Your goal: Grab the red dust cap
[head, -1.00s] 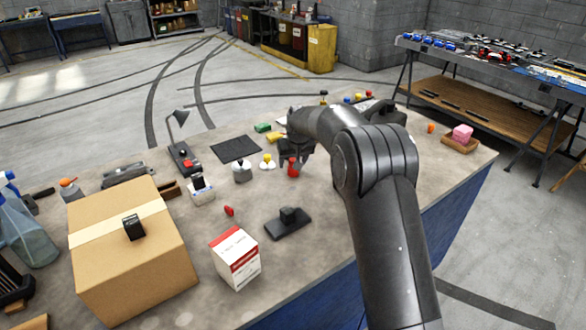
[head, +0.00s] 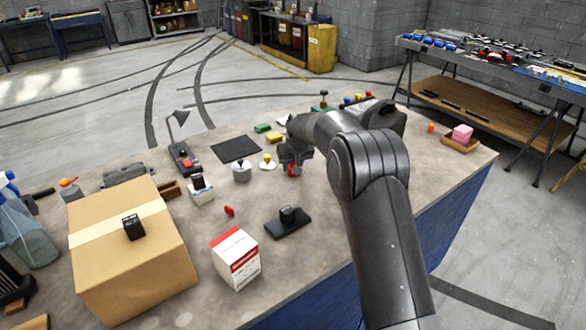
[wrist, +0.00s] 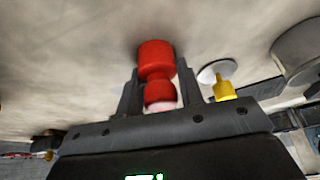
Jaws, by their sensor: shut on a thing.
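The red dust cap (wrist: 155,54) is a rounded red piece with a narrow waist. In the wrist view it sits between the two fingers of my gripper (wrist: 159,78), which is shut on it. In the head view my gripper (head: 294,160) is low over the middle of the workbench, and only a little red of the cap (head: 292,171) shows among the fingers. I cannot tell whether the cap still touches the bench top.
A yellow piece (head: 267,158) by a white disc and a grey pot (head: 241,172) stand close left. A red oval piece (head: 229,211), a black stand (head: 288,222) and a red-white box (head: 236,258) are nearer. Bench to the right is mostly clear (head: 440,185).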

